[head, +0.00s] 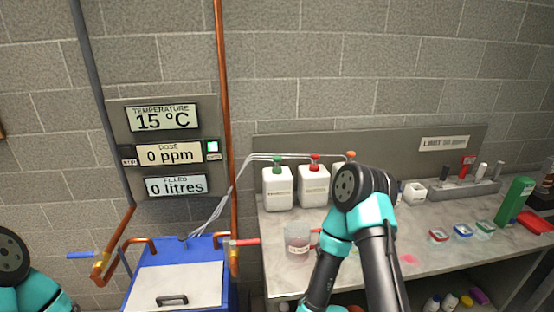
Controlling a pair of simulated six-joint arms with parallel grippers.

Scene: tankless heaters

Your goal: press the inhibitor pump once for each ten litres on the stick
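Three white pump bottles stand on the bench against the back wall: a green-topped one (277,187), a red-topped one (313,184) and an orange-topped one (343,163) mostly hidden behind my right arm. I cannot read which holds inhibitor. Clear tubes run from the pumps left to the blue tank (141,288), whose pale lid (178,287) is on. I cannot make out a measuring stick. The panel reads 15 °C (162,119), dose 0 ppm (170,154) and filled 0 litres (176,186). Neither gripper shows; only arm links are in view.
Copper pipes with a blue valve handle (80,255) and a red one (245,242) flank the tank. A clear jar (298,240) stands at the bench front. Right are small coloured-rim dishes (462,231), a grey rack (465,187), a green box (515,201) and a red tray (534,222).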

